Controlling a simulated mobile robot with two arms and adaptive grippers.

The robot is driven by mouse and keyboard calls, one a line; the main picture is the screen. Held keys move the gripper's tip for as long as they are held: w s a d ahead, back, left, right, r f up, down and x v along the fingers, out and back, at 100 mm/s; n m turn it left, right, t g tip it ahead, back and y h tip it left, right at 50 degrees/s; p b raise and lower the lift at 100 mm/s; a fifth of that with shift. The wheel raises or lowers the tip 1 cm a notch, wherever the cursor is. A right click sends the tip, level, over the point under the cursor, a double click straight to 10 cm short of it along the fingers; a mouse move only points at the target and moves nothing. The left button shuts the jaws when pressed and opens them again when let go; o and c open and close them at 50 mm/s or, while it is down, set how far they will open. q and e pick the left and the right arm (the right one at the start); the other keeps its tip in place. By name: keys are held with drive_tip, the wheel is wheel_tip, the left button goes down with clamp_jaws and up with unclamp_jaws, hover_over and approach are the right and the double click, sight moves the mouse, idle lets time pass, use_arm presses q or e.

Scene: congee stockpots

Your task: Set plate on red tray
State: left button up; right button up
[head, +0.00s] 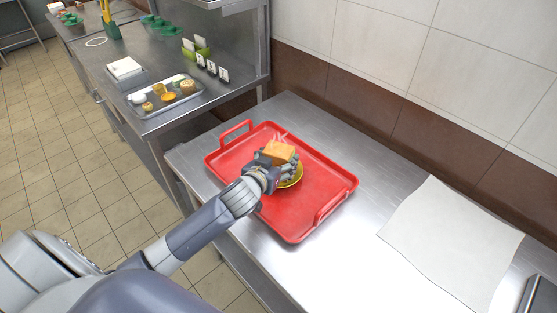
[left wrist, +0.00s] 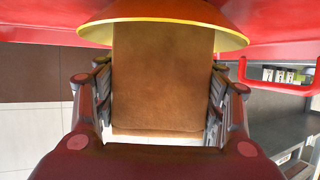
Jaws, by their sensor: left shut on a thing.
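A red tray (head: 300,222) with two raised handles lies on the steel counter. A yellow plate (head: 291,178) is over the middle of the tray, partly hidden by my gripper; I cannot tell whether it touches the tray. A brown-orange block of food (head: 280,151) stands at the plate. My left gripper (head: 277,165) is shut on this block, with a finger on each side. In the left wrist view the block (left wrist: 162,80) fills the space between the fingers, and the yellow plate rim (left wrist: 232,38) shows beyond it. My right gripper is not in view.
A white sheet (head: 452,245) lies on the counter to the right. A metal tray (head: 150,108) with several small foods stands on the steel table at the left, near green holders (head: 200,55). A tiled wall (head: 390,90) borders the counter's back.

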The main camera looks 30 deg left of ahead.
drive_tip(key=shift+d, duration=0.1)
use_arm(q)
drive_tip(key=shift+f, duration=0.15)
drive_tip(key=o, duration=1.2)
drive_tip(key=shift+c, duration=0.2)
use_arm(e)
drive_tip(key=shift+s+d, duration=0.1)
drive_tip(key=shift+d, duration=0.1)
use_arm(q)
drive_tip(key=v, duration=1.2)
drive_tip(key=shift+b, duration=0.3)
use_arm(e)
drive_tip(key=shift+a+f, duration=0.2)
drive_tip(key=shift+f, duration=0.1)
